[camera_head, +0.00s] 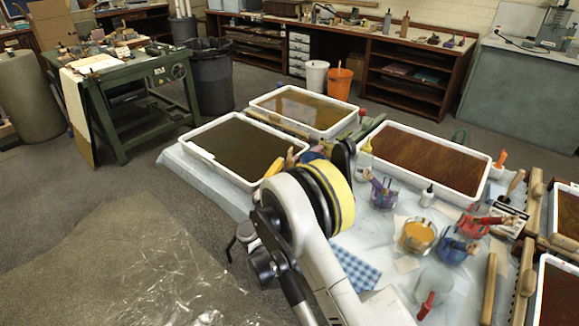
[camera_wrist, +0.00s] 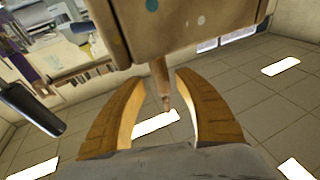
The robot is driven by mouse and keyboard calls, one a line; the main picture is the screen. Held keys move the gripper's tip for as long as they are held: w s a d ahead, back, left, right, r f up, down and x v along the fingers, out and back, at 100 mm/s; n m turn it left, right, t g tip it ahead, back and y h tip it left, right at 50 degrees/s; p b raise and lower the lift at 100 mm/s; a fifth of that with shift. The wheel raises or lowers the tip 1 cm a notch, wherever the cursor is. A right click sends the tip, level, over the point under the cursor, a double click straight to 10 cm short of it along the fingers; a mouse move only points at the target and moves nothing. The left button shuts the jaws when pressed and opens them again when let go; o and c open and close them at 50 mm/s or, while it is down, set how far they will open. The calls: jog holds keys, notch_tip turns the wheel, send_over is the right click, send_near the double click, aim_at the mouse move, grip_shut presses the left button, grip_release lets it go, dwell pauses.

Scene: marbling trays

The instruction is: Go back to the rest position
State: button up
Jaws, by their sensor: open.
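My gripper (camera_wrist: 161,78) shows in the wrist view with its two brown curved fingers apart. Its jaws are open. A thin wooden peg-like piece (camera_wrist: 160,80) hangs down in the picture between the fingers, from a brown board with coloured spots (camera_wrist: 190,30). I cannot tell how far off they are; the fingers do not appear to be closed on the peg. In the head view, my white arm with a yellow band rises over the near side of the covered table, and it hides most of my gripper.
White-rimmed trays (camera_head: 195,150) stand on the pale sheet-covered table (camera_head: 400,285). Jars such as the yellow one (camera_head: 418,235), small bottles and wooden tools crowd its right side. A green workbench (camera_head: 118,75) and black bin (camera_head: 212,85) stand behind. Open floor (camera_head: 110,215) lies left, partly under clear plastic sheeting.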

jog(key=v, duration=0.7)
jog(key=w+d+r+g, duration=0.1)
jog(key=d+r+g, duration=0.25)
jog(key=d, duration=0.25)
jog(key=d+r+g, duration=0.2)
jog(key=d+r, duration=0.2)
jog(key=d, duration=0.2)
jog(key=s+d+r+n+g, duration=0.1)
jog(key=s+d+r+g, duration=0.25)
jog(key=s+d, duration=0.4)
jog(key=s+d+n+g+y, duration=0.1)
jog(key=s+d+y, duration=0.1)
jog(key=s, duration=1)
jog(key=s+d+n+g+y, duration=0.2)
jog(key=s+y, duration=0.3)
jog(key=s, duration=0.7)
jog(key=shift+s+d, duration=0.4)
jog(key=shift+d, duration=0.1)
jog(key=shift+d+f, duration=0.1)
